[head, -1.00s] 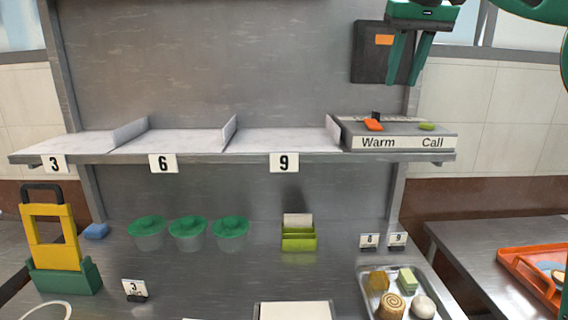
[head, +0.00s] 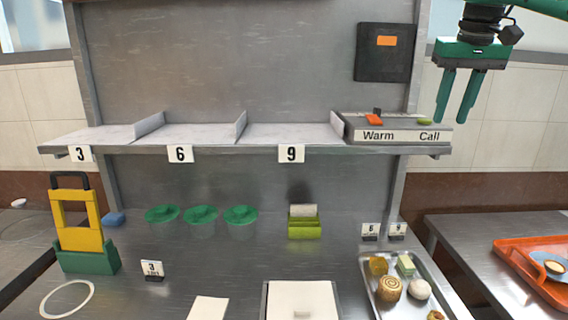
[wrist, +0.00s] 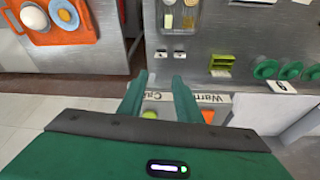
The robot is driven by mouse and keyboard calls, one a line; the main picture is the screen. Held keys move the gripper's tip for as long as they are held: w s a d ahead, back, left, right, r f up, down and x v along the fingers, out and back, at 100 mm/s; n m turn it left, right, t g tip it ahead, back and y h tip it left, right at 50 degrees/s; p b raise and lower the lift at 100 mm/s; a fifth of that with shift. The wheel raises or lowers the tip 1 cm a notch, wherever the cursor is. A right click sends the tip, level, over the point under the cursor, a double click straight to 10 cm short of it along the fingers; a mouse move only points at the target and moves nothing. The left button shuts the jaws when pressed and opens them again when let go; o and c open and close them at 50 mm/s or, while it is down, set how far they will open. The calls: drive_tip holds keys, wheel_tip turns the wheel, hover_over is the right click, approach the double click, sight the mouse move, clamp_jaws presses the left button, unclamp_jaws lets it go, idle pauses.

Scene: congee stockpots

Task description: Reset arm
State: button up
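My gripper (head: 458,96) is at the upper right in the head view, beside the right end of the shelf (head: 250,150). Its two green fingers point down with a gap between them and nothing held. The wrist view also shows my gripper (wrist: 158,98) with its fingers apart. The Warm/Call box (head: 395,133) sits on the shelf's right end, with an orange button (head: 375,119) and a green button (head: 424,122). In the wrist view the box shows near and between the fingers.
A metal tray (head: 376,298) with several food items is at the lower right. An orange tray (head: 530,285) lies on the right-hand table. Green-lidded containers (head: 201,215), a green card holder (head: 304,230) and a yellow-green stand (head: 88,256) are below the shelf. The shelf sections 3, 6 and 9 are empty.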

drive_tip(key=s+d+f+m+g, duration=0.1)
drive_tip(key=s+d+f+m, duration=0.1)
drive_tip(key=s+d+f, duration=0.5)
drive_tip(key=s+a+f+m+g, duration=0.2)
drive_tip(key=s+f, duration=2.4)
drive_tip(key=shift+a+m+y, duration=0.35)
drive_tip(key=shift+m+y, duration=0.05)
drive_tip(key=shift+r, duration=0.1)
drive_tip(key=shift+w+f+g, duration=0.25)
drive_tip(key=shift+w+g, duration=0.05)
drive_tip(key=shift+w, duration=0.35)
drive_tip(key=shift+c, duration=0.7)
